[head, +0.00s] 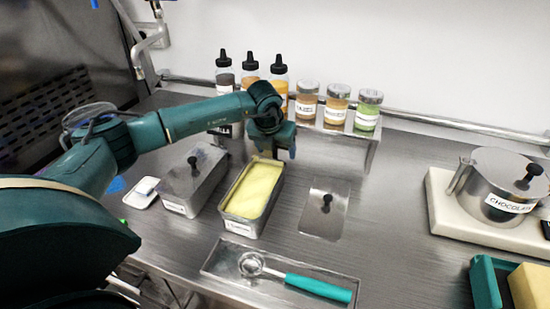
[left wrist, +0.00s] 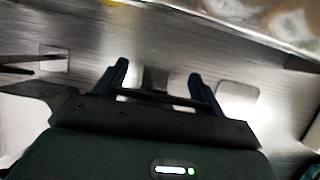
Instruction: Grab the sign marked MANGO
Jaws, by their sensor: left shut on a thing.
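My left gripper (head: 270,150) comes down from the left arm, just above the far end of the tub of yellow ice cream (head: 252,190). In the left wrist view its two fingers (left wrist: 158,78) stand apart, shut on a thin sign (left wrist: 155,97) seen nearly edge-on between them. I cannot read any lettering on it, so MANGO is not confirmed by sight. In the head view the gripper hides most of the sign. My right gripper is not in view.
A lidded pan (head: 194,180) stands left of the tub, and a loose lid (head: 325,209) lies right. Bottles (head: 250,72) and jars (head: 338,104) stand behind. A tray (head: 213,268) with a scoop (head: 318,288) is in front. The CHOCOLATE pot (head: 500,185) is at right.

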